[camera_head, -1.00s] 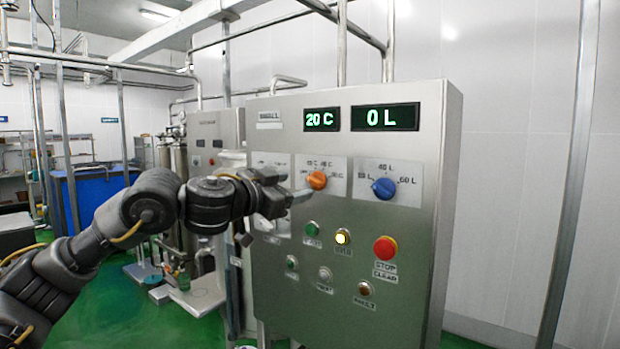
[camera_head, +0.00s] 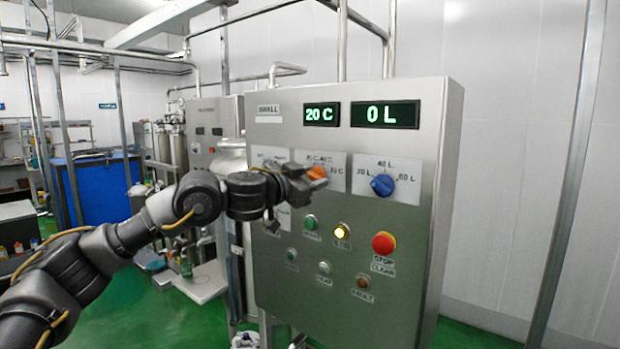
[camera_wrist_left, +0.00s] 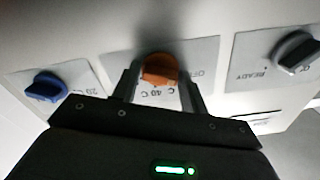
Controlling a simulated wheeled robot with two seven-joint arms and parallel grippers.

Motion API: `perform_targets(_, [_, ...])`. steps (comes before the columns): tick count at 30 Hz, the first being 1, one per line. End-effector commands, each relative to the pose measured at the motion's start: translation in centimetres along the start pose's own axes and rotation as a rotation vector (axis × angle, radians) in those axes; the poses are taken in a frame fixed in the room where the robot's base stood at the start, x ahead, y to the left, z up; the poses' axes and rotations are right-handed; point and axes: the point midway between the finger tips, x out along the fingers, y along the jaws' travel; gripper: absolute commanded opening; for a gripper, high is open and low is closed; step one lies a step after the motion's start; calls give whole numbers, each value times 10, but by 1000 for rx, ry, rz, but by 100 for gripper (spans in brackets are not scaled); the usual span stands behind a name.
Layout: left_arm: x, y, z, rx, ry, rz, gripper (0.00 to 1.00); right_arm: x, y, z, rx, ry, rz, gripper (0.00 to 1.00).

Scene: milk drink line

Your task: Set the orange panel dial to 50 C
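The orange dial (camera_head: 317,173) sits on a pale label plate on the steel control panel (camera_head: 345,235). The green temperature display (camera_head: 322,114) above it reads 20 C. My left gripper (camera_head: 312,183) is at the dial and covers part of it and its label in the head view. In the left wrist view the orange dial (camera_wrist_left: 159,68) shows between the two spread fingers of my left gripper (camera_wrist_left: 160,85), with a gap on each side. Whether a finger touches it cannot be told. My right gripper is not in view.
A blue dial (camera_head: 383,185) is right of the orange one, below a display (camera_head: 385,114) reading 0 L. A red stop button (camera_head: 383,242) and several small buttons are lower on the panel.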

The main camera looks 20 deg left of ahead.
Motion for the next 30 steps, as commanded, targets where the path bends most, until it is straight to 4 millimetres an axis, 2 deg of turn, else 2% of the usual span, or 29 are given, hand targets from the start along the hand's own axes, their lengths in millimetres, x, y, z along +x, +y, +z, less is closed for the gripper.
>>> perform_targets(1, [0,0,0,-1,0,-1,29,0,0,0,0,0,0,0])
perform_targets(3, [0,0,0,-1,1,-1,20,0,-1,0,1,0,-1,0])
perform_targets(19, [0,-1,0,32,3,-3,18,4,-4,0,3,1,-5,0])
perform_targets(30, [0,0,1,278,4,-5,18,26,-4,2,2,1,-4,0])
